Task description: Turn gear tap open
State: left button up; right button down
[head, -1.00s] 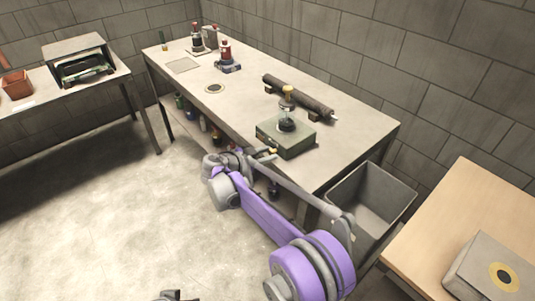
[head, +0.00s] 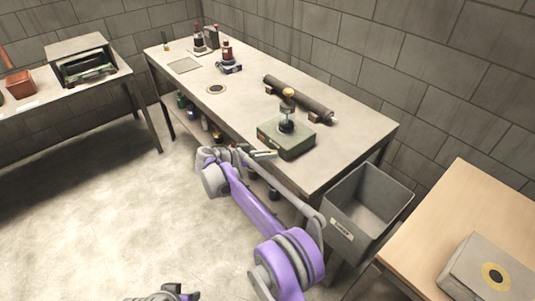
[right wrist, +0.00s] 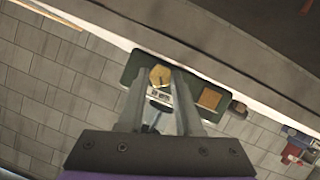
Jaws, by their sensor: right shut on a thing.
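The gear tap (head: 288,108) stands upright on a green box (head: 298,143) near the table's front edge. It has a black round foot, a pale column and a yellow-brass top. My right gripper (head: 262,154) is low at the box's front left side, apart from the brass top in the head view. In the right wrist view its fingers (right wrist: 160,88) are shut on a small silvery thing, hard to make out, with a brass hexagonal part (right wrist: 160,75) and green behind. My left gripper (head: 180,293) only partly shows at the bottom edge; its jaw state is unclear.
A dark cylinder (head: 298,98) lies behind the box. A grey bin (head: 368,205) stands at the table's right end, beside a wooden table (head: 440,215). The table's front right is clear.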

dwell(0.5)
jog(key=c, duration=0.6)
grip_release()
jog(key=v, duration=1.1)
jog(key=shift+p, duration=0.3)
